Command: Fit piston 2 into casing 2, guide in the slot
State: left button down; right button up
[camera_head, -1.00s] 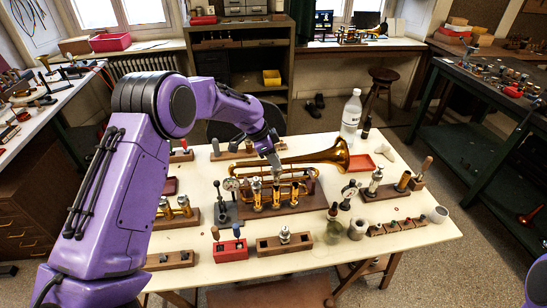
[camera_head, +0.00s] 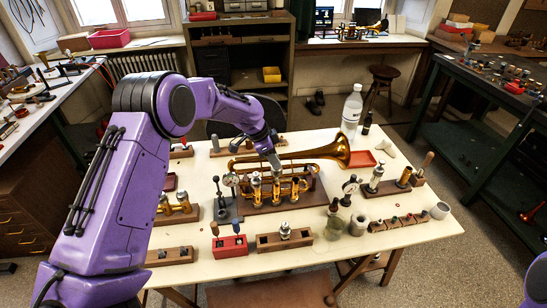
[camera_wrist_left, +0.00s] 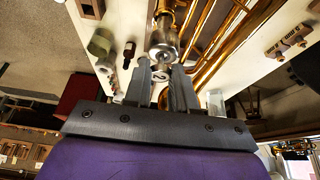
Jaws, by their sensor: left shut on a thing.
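The brass horn (camera_head: 318,155) lies on a dark wooden stand (camera_head: 314,202) on the table, its bell to the right. Its upright valve casings stand in a row at the front, with the middle casing (camera_head: 276,188) under my left gripper (camera_head: 274,164). In the left wrist view the gripper (camera_wrist_left: 163,88) has its two fingers close on a small, round, silvery piece (camera_wrist_left: 161,73), which looks like the top of the piston. It is in line with the casing (camera_wrist_left: 167,40). The guide and slot are hidden, and I cannot tell how deep the piston sits. My right gripper is out of view.
A red block (camera_head: 230,247) and a wooden holder (camera_head: 270,243) are in front. A clear bottle (camera_head: 351,112) stands behind the bell.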

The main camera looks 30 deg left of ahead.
pick_arm(q)
jog(key=shift+f+b, duration=1.35)
jog(key=shift+f, duration=0.95)
jog(key=c, duration=0.8)
grip_release()
jog(key=shift+c, duration=0.2)
jog(key=b+v, duration=0.2)
jog(key=v, duration=0.8)
jog(key=shift+r, duration=0.3)
jog(key=shift+a, duration=0.1)
jog(key=shift+s+a, duration=0.1)
